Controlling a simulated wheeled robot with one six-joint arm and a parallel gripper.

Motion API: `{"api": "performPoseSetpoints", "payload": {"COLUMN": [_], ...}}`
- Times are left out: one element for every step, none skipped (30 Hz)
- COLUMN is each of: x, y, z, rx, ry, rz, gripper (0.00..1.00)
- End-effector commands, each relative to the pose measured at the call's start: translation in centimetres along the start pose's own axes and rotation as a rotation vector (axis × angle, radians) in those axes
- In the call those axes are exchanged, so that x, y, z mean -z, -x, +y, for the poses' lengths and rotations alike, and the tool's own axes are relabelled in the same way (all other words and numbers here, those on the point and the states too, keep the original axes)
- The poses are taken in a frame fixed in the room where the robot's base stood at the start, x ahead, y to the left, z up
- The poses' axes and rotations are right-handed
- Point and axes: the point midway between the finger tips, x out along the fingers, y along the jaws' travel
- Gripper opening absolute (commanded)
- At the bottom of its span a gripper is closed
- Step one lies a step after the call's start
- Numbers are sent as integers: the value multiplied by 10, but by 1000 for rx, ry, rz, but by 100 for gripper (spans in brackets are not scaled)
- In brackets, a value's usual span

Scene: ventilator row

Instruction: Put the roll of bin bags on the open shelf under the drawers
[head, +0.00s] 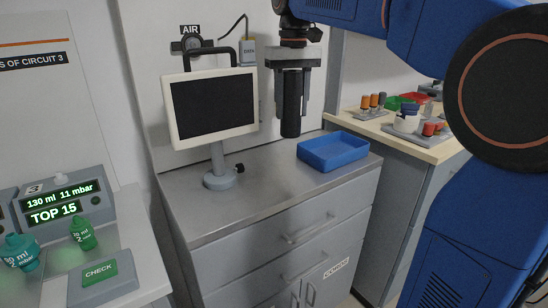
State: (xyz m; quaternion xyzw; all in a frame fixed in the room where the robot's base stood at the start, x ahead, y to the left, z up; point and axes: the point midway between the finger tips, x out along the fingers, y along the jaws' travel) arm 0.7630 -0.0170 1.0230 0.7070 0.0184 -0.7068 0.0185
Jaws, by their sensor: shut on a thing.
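My gripper (292,92) points down and is shut on a dark upright roll (291,122), which I take for the roll of bin bags. The roll hangs in the air in front of the wall, above the back of the steel-topped cabinet (225,214) as seen here. Its lower end sticks out below the fingers. The cabinet has wide drawers (300,230) with bar handles and, lower down, doors (318,285) with a label reading CORDS. I cannot make out an open shelf; the lowest part of the cabinet is cut off by the picture's edge.
A monitor (212,105) on a stand is left of the roll. A blue tray (333,150) sits on the cabinet top to the right. A wooden-topped bench (400,142) with small parts stands farther right. A ventilator unit (62,208) stands at the left.

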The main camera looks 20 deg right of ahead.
Motion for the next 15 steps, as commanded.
{"api": "performPoseSetpoints", "payload": {"x": [-1, -1, -1, -1, -1, -1, -1, -1, 0, -1, -1, 0, 0, 0, 0], "y": [-5, -10, -17, -22, -28, -34, -39, -42, -47, -50, -52, -54, -55, -56, -58], "z": [0, 0, 0, 0, 0, 0, 0, 0, 0, 0, 0, 0, 0, 0, 0], "rx": [0, 0, 0, 0, 0, 0, 0, 0, 0, 0, 0, 0, 0, 0, 0], "ry": [0, 0, 0, 0, 0, 0, 0, 0, 0, 0, 0, 0, 0, 0, 0], "rz": [-2, -2, -2, -3, -3, -3, -4, -3, -2, -2, -2, -2, -1, 0, 0], "gripper": [15, 15, 15, 15, 15, 15, 15, 15, 15, 15, 15, 15, 15, 15, 15]}}
